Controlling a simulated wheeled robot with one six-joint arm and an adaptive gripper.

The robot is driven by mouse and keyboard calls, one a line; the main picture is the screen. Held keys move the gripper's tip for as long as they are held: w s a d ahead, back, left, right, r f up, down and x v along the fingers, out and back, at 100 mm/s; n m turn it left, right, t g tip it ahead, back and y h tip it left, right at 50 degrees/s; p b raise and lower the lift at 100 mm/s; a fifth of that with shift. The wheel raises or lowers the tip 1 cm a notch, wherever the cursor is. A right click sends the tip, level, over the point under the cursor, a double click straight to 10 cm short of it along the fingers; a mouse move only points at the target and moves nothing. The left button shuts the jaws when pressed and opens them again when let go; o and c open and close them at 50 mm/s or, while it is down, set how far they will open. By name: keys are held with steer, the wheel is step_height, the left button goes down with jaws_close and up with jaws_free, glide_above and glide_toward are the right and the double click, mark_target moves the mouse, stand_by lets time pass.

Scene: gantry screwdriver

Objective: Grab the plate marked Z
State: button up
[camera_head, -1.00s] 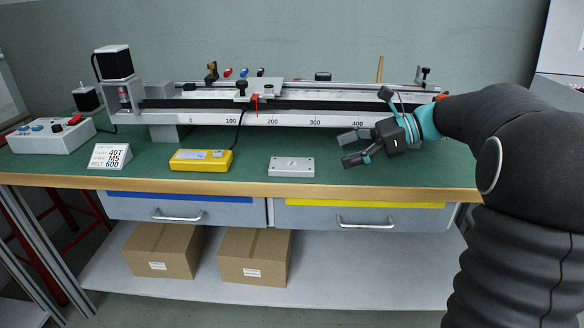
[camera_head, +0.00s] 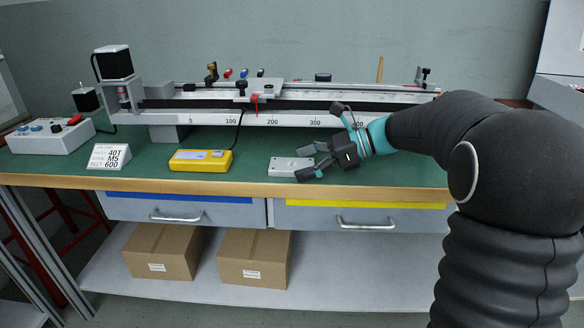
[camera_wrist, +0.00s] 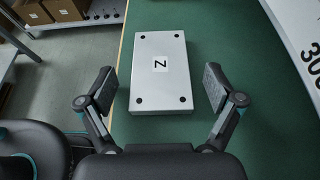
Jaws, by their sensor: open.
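The plate marked Z (camera_wrist: 160,88) is a flat grey block with a dark hole near each corner and a Z label in its middle. It lies flat on the green bench top near the front edge, and in the head view the plate (camera_head: 284,167) is partly covered by my gripper. My gripper (camera_wrist: 160,90) is open and empty. In the head view my gripper (camera_head: 304,162) is at the plate's right end.
A yellow handheld device (camera_head: 200,160) lies left of the plate. The gantry rail with a numbered scale (camera_head: 270,119) runs behind it. A sign (camera_head: 110,156) and a control box (camera_head: 50,136) stand further left. The wooden bench edge (camera_head: 250,188) is in front.

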steer(key=c, duration=1.4)
steer(key=shift+c, duration=0.3)
steer(key=shift+r, duration=0.15)
